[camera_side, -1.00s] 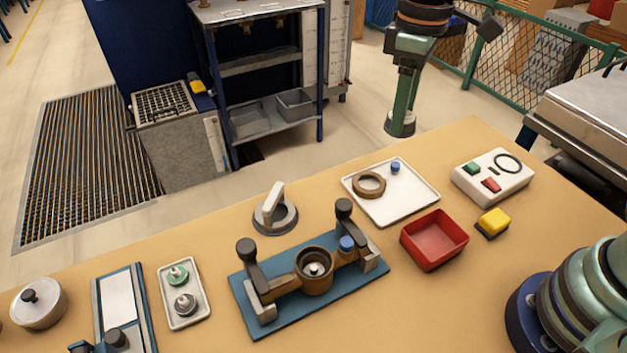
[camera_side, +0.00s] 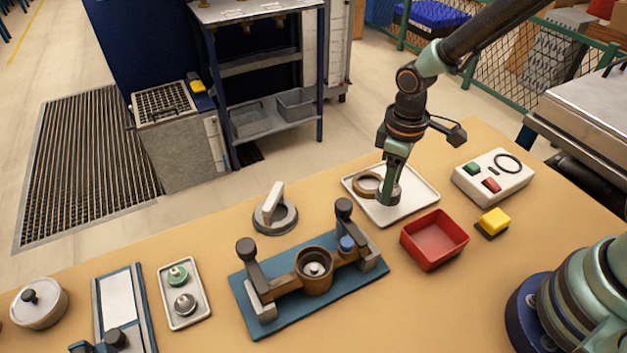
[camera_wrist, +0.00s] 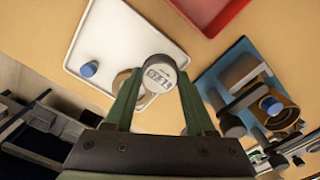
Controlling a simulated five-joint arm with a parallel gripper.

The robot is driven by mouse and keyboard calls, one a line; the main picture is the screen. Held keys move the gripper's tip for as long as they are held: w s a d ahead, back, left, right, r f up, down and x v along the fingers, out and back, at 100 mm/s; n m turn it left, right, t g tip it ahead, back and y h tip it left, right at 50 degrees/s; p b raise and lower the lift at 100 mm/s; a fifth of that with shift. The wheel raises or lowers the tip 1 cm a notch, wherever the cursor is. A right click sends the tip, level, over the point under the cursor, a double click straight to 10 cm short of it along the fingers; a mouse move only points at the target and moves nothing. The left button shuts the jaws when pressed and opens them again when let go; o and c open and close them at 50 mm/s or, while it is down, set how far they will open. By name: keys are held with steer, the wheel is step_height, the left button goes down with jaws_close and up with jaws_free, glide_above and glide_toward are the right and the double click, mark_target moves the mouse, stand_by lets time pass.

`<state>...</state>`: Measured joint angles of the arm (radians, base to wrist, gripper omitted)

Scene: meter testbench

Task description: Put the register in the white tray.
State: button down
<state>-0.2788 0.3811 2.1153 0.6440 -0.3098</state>
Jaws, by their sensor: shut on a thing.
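My gripper (camera_side: 386,192) is low over the white tray (camera_side: 415,205). In the wrist view its two green fingers (camera_wrist: 160,82) are shut on the register (camera_wrist: 157,72), a small round piece with a pale face and dark digits. The register is over the tray, which also shows there (camera_wrist: 93,55); I cannot tell whether it touches the tray floor. A bronze ring (camera_side: 365,186) lies in the tray right beside the gripper, partly hidden.
A red bin (camera_side: 434,239) stands in front of the tray. A white control box (camera_side: 492,177) and a yellow block (camera_side: 493,222) are to the right. A blue fixture (camera_side: 300,290) with a bronze meter body (camera_side: 314,270) is at front left.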

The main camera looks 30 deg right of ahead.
steer(key=shift+f, duration=1.85)
steer(key=shift+c, duration=1.2)
jaws_free()
steer(key=shift+f, duration=0.1)
step_height(320, 180, up, 12)
steer(key=shift+f, duration=0.25)
steer(key=s+d+r+m+t, duration=0.2)
steer(key=s+d+r+m, duration=0.1)
steer(key=d+r, duration=0.2)
steer(key=s+d+r+m+t, duration=0.3)
steer(key=d+r, duration=0.2)
steer(key=r, duration=0.2)
steer(key=shift+m+t, duration=0.3)
steer(key=shift+m, duration=0.1)
